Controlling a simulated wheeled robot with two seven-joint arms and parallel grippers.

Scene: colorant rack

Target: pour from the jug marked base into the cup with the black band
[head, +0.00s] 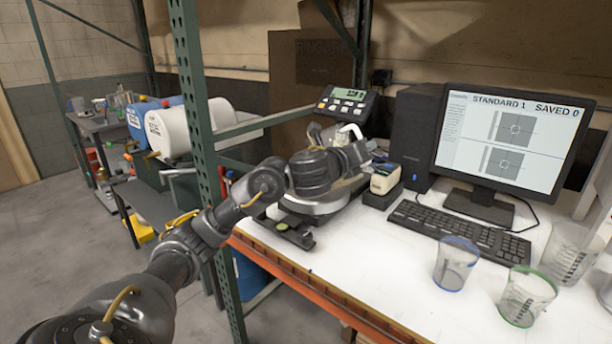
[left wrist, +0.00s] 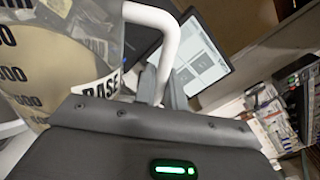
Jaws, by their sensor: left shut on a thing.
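My left gripper (head: 358,152) is at the scale by the back wall, shut on the white handle of the base jug. In the left wrist view the jug (left wrist: 62,65) is clear, with black volume marks, a BASE label (left wrist: 98,88) and cream-coloured contents. Its white handle (left wrist: 168,50) runs down behind my grey gripper body. In the head view the jug is mostly hidden by my gripper. I cannot make out a cup with a black band; the area behind my gripper is hidden. My right gripper is not in view.
A blue-rimmed cup (head: 455,264), a green-rimmed cup (head: 526,297) and a larger clear beaker (head: 568,252) stand at the front right. A keyboard (head: 460,232), monitor (head: 505,140) and scale display (head: 347,101) are behind.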

